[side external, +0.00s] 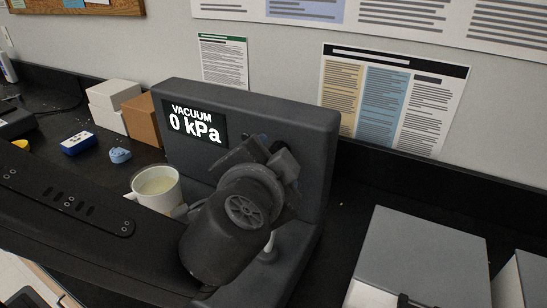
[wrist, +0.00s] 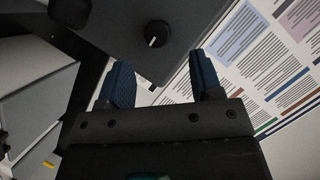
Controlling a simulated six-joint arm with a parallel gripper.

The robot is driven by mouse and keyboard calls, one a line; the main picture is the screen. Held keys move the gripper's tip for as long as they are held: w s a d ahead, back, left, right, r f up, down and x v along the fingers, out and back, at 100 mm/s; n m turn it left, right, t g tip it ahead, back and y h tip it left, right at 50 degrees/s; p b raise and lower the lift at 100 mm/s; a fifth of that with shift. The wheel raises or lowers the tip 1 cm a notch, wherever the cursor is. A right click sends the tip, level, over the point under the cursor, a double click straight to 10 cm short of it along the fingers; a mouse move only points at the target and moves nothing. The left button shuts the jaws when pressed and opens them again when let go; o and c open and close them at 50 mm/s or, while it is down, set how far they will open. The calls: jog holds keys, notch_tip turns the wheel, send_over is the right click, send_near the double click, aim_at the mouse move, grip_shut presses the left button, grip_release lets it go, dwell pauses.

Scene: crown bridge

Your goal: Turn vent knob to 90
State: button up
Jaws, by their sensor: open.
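The vent knob (wrist: 158,32) is a small round black knob with a white pointer line, on the grey panel (wrist: 122,30) in the wrist view. Its line points down and slightly left in that picture. My gripper (wrist: 159,66) is open and empty, its two blue fingers spread. The knob lies beyond the fingertips, roughly centred between them, with no contact visible. In the side view my gripper (side external: 270,152) is in front of the panel's right part and hides the knob. The panel's display (side external: 195,124) reads "VACUUM 0 kPa".
A white mug (side external: 158,188) with pale contents stands left of my wrist. A white box (side external: 112,103), a brown box (side external: 146,120), a blue-and-white block (side external: 78,143) and a small blue item (side external: 120,155) lie further left. A grey-topped box (side external: 425,255) stands at right.

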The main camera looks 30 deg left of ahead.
notch_tip(320, 180, up, 6)
jog(key=shift+w+r, duration=0.15)
jog(key=shift+r, duration=0.1)
jog(key=shift+a, duration=0.1)
jog(key=w+a+r+t+h, duration=0.1)
jog(key=a+r+h, duration=0.6)
jog(key=a+h, duration=0.25)
jog(key=s+a+f+n+g+y, duration=0.5)
jog(key=s+a+f+g, duration=0.4)
jog(key=s+a+f, duration=0.8)
jog(key=shift+f+n, duration=0.75)
jog(key=shift+n, duration=0.05)
